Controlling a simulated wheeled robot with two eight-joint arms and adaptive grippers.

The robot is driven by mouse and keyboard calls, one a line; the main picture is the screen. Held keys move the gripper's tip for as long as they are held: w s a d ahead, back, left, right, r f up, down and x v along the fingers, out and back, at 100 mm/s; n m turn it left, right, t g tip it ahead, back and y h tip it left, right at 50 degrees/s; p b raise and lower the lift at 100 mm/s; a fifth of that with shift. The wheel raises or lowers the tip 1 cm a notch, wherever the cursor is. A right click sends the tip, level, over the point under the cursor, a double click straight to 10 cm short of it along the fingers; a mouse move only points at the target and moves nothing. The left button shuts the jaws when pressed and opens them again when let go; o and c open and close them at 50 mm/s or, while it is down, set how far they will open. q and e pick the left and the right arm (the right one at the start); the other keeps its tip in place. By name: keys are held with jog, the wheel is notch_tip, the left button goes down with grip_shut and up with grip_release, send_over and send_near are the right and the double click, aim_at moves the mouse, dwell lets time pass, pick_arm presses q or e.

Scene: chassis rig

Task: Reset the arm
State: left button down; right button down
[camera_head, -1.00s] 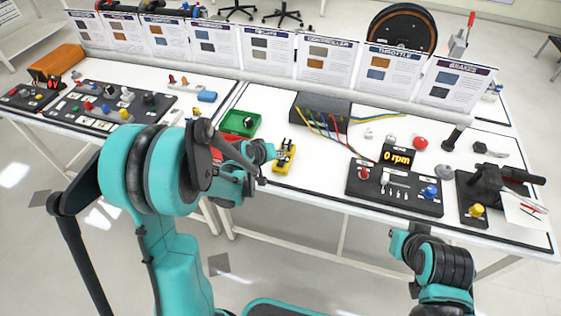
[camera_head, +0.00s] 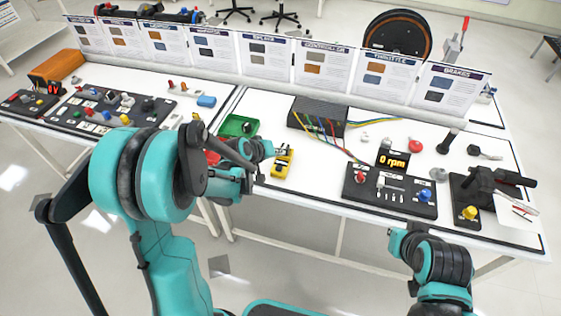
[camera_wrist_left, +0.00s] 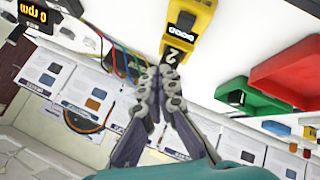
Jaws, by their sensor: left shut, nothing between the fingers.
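My left arm reaches in from the left over the table, and its gripper (camera_head: 264,148) is over the table front, just left of the yellow device (camera_head: 282,163) in the head view. In the left wrist view the gripper fingers (camera_wrist_left: 160,76) are together with nothing between them. The yellow device (camera_wrist_left: 189,22), with a black panel and a "2" label, lies just beyond the fingertips there; I cannot tell whether they touch. Of my right arm only teal and black links show at the lower right; its gripper is not visible.
A green bin (camera_head: 238,126) and a partly hidden red bin (camera_wrist_left: 292,76) lie near the left gripper. A black box with coloured wires (camera_head: 318,114), a "0 rpm" display (camera_head: 393,161) and a control panel (camera_head: 390,193) stand to the right. Poster boards line the back.

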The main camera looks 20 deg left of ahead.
pick_arm(q)
jog(key=shift+r, duration=0.1)
jog(key=s+r+m+y, duration=0.1)
jog(key=s+r, duration=0.4)
jog(key=s, duration=0.7)
jog(key=s+r+m+g+y, duration=0.1)
jog(key=s+r+m, duration=0.3)
jog(key=s, duration=0.9)
jog(key=shift+r+y, duration=0.45)
jog(key=shift+y, duration=0.15)
